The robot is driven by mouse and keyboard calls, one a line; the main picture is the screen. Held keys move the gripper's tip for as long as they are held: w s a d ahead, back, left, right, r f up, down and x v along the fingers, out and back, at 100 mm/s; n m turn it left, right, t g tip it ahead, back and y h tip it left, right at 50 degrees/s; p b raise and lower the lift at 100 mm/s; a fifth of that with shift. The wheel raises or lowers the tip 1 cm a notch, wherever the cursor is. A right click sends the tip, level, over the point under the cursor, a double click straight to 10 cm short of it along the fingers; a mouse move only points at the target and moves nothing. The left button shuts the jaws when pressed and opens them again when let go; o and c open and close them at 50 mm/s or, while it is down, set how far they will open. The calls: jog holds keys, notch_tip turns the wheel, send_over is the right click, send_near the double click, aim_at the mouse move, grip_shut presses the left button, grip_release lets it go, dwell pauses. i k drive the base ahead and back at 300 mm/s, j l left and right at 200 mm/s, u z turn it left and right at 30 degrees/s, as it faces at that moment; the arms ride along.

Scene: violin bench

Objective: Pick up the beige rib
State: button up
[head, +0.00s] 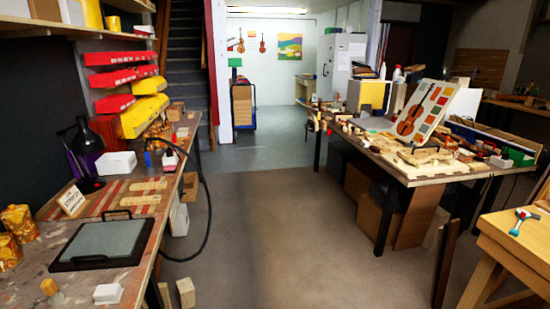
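I cannot tell for sure which thing is the beige rib. Two flat beige wooden strips, an upper strip (148,185) and a lower strip (140,200), lie side by side on a striped red and tan area of the left bench (190,150). More flat beige wooden pieces (425,156) lie on the right table (395,170), in front of a tilted board with a violin picture. They are too small to tell apart. My gripper is not in view.
A black-framed grey tray (103,243), orange-patterned jars (19,222), a white box (116,163) and a black lamp (83,145) crowd the left bench. A black hose (208,205) hangs off its edge. Open floor (275,230) runs between bench and table. A wooden stand (515,238) is at right.

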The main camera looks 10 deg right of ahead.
aim_at(462, 140)
jog(key=i, duration=3.7)
jog(key=i+z, duration=0.2)
jog(key=i, duration=0.75)
jog(key=i+j+z, duration=0.1)
jog(key=i+z, duration=0.15)
jog(key=i, duration=0.65)
jog(key=i+z, duration=0.25)
jog(key=i, duration=0.25)
jog(key=i+z, duration=0.2)
jog(key=i, duration=0.3)
jog(key=i+j+z, duration=0.25)
jog(key=i, duration=0.2)
jog(key=i+j+z, duration=0.2)
jog(key=i, duration=0.3)
jog(key=i+j+z, duration=0.15)
jog(key=z, duration=0.25)
jog(key=i+j+z, duration=0.55)
jog(key=z, duration=0.3)
jog(key=i+j+z, duration=0.15)
jog(key=j+z, duration=0.65)
jog(key=i+j+z, duration=0.1)
jog(key=j+z, duration=0.2)
jog(key=j, duration=0.15)
jog(key=i+j+z, duration=0.1)
jog(key=j+z, duration=0.25)
jog(key=j, duration=0.15)
